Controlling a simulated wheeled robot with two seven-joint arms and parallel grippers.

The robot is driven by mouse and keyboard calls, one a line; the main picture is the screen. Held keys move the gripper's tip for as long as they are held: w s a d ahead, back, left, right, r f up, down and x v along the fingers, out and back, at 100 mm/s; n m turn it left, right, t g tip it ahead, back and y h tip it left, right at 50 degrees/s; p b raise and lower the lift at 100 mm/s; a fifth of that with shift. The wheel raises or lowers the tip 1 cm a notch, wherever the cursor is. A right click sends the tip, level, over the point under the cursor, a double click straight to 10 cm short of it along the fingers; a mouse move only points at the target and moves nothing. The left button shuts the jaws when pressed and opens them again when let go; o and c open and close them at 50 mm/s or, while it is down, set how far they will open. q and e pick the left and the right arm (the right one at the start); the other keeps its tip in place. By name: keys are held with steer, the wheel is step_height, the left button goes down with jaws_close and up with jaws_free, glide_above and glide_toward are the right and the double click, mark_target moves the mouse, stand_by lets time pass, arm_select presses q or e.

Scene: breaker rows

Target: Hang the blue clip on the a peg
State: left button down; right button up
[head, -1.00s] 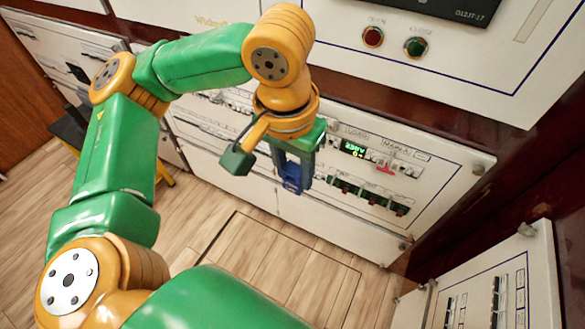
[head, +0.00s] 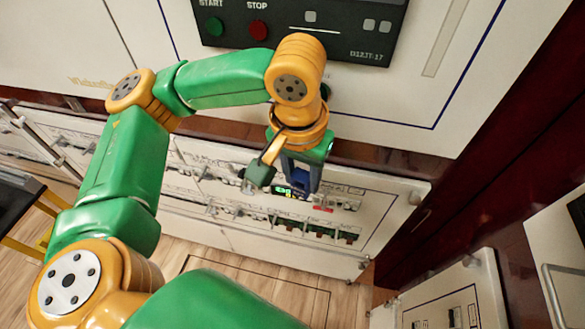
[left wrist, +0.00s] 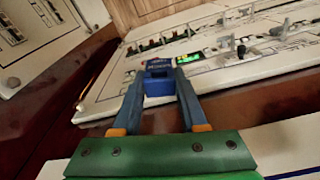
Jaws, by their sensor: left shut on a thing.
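My left gripper (head: 302,178) is in front of the lower breaker panel (head: 250,236), with its fingers pointing down. In the left wrist view the left gripper (left wrist: 158,82) is shut on the blue clip (left wrist: 159,84), held between its two fingertips. In the head view the blue clip (head: 301,187) is a small dark blue shape, partly hidden by the fingers. Behind it are a small green display (head: 283,191) and a red part (head: 322,209) on the panel. I cannot make out which part is the a peg. My right gripper is not in view.
A large white cabinet front with a dark control box (head: 300,30) and START and STOP buttons stands above. An open panel door (head: 455,305) is at lower right. A dark stand with yellow legs (head: 22,210) is at left. Wood floor lies below.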

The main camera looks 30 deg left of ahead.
arm_select(q)
steer(key=w+d+f+n+p, duration=0.2)
steer(key=d+f+p, duration=0.2)
steer(key=f+p, duration=0.45)
steer(key=s+d+f+p, duration=0.2)
steer(key=s+f+p, duration=0.3)
steer(key=s+p, duration=0.1)
steer(key=shift+f+n, duration=0.15)
steer(key=shift+n, duration=0.15)
steer(key=w, duration=0.1)
steer(key=w+a, duration=0.1)
steer(key=w, duration=0.3)
steer(key=shift+w+a, duration=0.2)
steer(key=shift+a, duration=0.15)
